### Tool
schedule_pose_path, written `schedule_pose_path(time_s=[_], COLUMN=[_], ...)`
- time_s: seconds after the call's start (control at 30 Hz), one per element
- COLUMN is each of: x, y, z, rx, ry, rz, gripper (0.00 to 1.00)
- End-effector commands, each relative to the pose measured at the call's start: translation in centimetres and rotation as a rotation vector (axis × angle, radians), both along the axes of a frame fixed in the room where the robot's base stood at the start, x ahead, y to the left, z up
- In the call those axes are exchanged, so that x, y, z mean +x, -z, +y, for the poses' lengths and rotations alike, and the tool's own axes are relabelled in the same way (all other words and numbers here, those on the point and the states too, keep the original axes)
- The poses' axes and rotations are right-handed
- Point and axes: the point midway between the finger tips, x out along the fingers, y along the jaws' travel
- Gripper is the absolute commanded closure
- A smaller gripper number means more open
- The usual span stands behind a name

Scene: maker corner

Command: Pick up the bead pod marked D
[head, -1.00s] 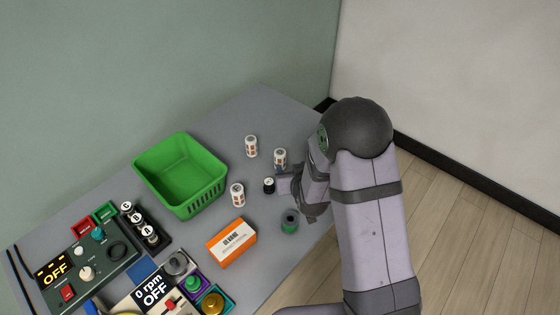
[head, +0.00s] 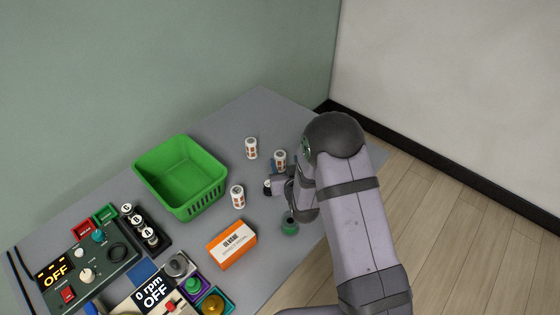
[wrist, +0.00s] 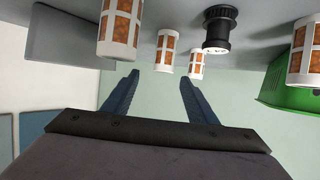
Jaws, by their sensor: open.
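A small black pod with a white top (head: 267,186) stands alone on the grey table; I cannot read its letter, and my gripper partly hides it in the head view. A black ribbed piece that looks like this pod shows in the wrist view (wrist: 219,28), up and right of the fingers. My gripper (wrist: 158,77) is open, with two blue fingers apart and nothing between them. In the head view my gripper (head: 279,185) is low, just right of the pod. Other black pods with white tops marked C, B and A (head: 139,224) stand in a dark rack at the left.
White-and-orange canisters stand close by, behind the pod (head: 251,148), beside my gripper (head: 280,159) and left of the pod (head: 237,196). A green basket (head: 181,207) is further left. An orange-and-white box (head: 232,243) and a green spool (head: 289,228) lie nearer the front.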

Motion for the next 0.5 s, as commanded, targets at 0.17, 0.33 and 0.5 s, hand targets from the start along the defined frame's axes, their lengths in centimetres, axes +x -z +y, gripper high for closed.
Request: schedule_pose_path(time_s=[0.17,0.33,0.5], x=[0.7,2.2,3.8], y=[0.2,0.8,1.5], z=[0.3,0.8,1.1], rx=[0.0,0.0,0.0], ry=[0.0,-0.001,0.0], rz=[0.002,0.002,0.001], gripper=[0.47,0.47,0.47])
